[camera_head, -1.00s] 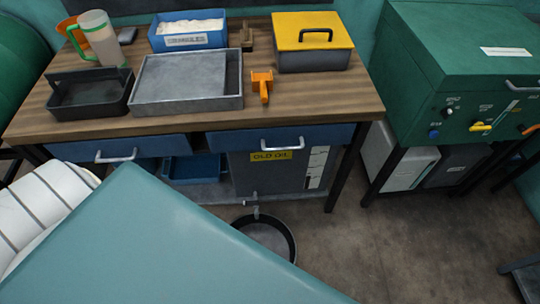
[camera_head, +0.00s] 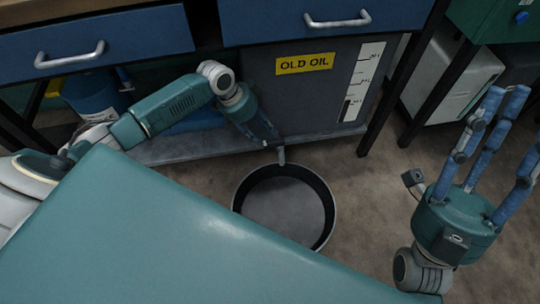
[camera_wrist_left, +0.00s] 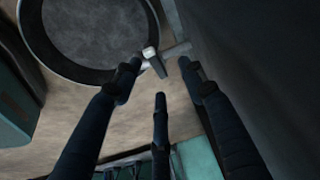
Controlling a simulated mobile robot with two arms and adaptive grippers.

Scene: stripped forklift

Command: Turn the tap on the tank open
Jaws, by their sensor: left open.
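The grey tank (camera_head: 300,100) with a yellow "OLD OIL" label stands under the workbench. Its tap (camera_head: 281,155) sticks out low at the front, above a round black pan (camera_head: 285,208) on the floor. My left gripper (camera_head: 270,138) is just left of the tap, fingers pointing down toward it. In the left wrist view, the open fingers (camera_wrist_left: 160,72) spread around the small tap handle (camera_wrist_left: 154,62) in the picture; I cannot tell whether they touch it. The pan also shows there (camera_wrist_left: 90,30). My right gripper (camera_head: 503,105) is open and empty at the right, fingers up.
Blue drawers (camera_head: 300,20) with metal handles overhang the tank. A low shelf edge (camera_head: 190,150) and a blue container (camera_head: 95,95) lie to the left. Black bench legs (camera_head: 395,90) stand right of the tank. The floor (camera_head: 370,220) between pan and right gripper is clear.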

